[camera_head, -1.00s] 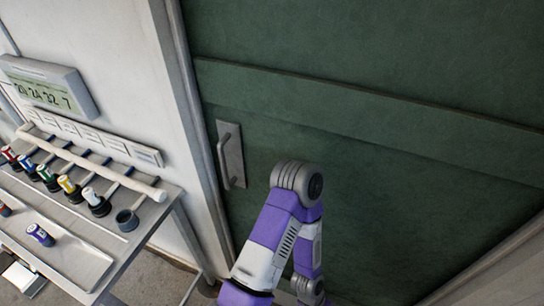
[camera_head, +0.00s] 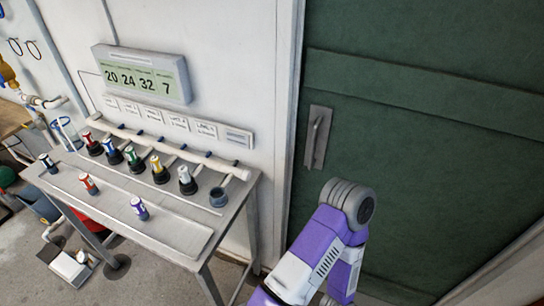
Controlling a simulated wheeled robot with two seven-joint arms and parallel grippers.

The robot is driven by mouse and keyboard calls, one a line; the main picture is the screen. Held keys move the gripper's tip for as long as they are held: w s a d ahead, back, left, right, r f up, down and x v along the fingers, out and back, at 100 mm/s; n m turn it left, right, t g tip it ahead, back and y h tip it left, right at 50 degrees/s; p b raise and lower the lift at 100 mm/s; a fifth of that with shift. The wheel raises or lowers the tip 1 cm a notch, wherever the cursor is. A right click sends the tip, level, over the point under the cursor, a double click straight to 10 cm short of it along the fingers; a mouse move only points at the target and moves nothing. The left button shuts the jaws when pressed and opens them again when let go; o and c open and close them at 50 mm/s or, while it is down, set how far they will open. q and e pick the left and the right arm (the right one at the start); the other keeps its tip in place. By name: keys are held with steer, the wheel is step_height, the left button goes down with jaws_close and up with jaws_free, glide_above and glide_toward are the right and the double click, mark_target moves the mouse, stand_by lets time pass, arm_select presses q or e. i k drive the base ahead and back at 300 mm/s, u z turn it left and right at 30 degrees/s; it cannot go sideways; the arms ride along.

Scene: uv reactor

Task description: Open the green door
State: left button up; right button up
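The green door (camera_head: 430,150) fills the right part of the view and appears closed. Its grey metal handle (camera_head: 319,138) is an upright bar on a plate near the door's left edge. My purple and white arm (camera_head: 322,250) comes up from the bottom, in front of the door, with its grey joint below and right of the handle. The arm does not touch the handle in this view. Neither gripper can be seen.
A metal table (camera_head: 150,225) stands left of the door against the white wall, with several coloured vials in a rack. A display (camera_head: 142,76) reading "20 24 32 7" hangs above it. A white box (camera_head: 72,266) lies on the floor.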

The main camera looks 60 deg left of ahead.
mark_target(436, 108)
steer(key=k, duration=0.15)
steer(key=u, duration=1.2)
